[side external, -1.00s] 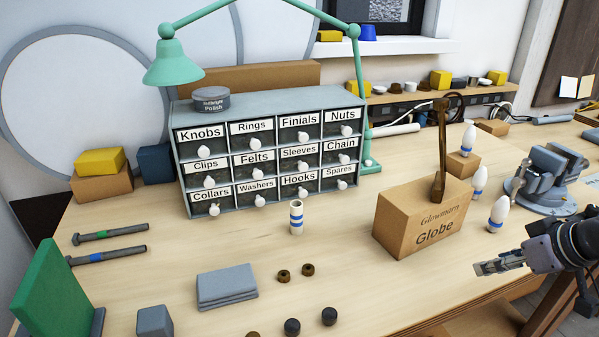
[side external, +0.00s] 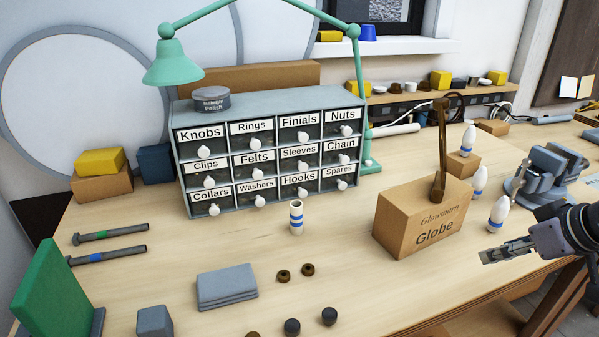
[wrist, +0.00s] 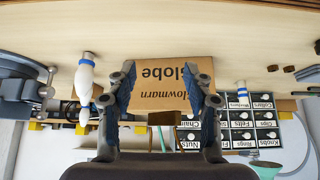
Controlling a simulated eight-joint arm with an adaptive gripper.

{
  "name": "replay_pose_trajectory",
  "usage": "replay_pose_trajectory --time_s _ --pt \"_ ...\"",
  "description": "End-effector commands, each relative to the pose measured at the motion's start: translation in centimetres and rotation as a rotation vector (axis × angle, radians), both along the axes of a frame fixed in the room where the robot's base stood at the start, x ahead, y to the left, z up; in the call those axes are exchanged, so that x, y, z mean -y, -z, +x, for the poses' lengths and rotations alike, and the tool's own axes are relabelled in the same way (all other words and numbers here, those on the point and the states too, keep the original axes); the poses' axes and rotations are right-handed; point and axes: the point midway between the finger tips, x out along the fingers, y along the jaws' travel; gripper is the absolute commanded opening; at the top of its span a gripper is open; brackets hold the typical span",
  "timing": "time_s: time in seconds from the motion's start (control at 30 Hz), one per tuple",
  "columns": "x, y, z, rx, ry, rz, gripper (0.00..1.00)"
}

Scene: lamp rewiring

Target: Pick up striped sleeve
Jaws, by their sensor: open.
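The striped sleeve (side external: 296,217) is a small upright white cylinder with blue bands and an open top. It stands on the bench in front of the drawer cabinet; it also shows in the wrist view (wrist: 242,92), to the right. My gripper (side external: 487,255) is open and empty at the right of the side view, with the Globe box between it and the sleeve. In the wrist view my gripper (wrist: 159,72) has its two fingers spread, framing the box beyond.
The cardboard Globe box (side external: 420,222) has a brown hooked stem on top. Several white pieces with blue bands (side external: 498,213) and a grey vise (side external: 546,178) stand to the right. The labelled drawer cabinet (side external: 270,148) is behind the sleeve. Brown rings (side external: 283,276) and dark knobs lie in front.

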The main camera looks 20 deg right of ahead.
Motion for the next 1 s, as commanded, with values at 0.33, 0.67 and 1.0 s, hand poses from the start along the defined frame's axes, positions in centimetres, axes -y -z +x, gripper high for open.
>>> replay_pose_trajectory --time_s 0.33,0.67,1.0 --pt "0.0 -11.7 0.0 0.0 0.0 0.0 0.52" --pt "-1.4 -18.6 3.0 -0.036 -0.22 -0.143 0.52" --pt "-5.8 -23.0 10.3 -0.107 -0.735 -0.461 0.52"
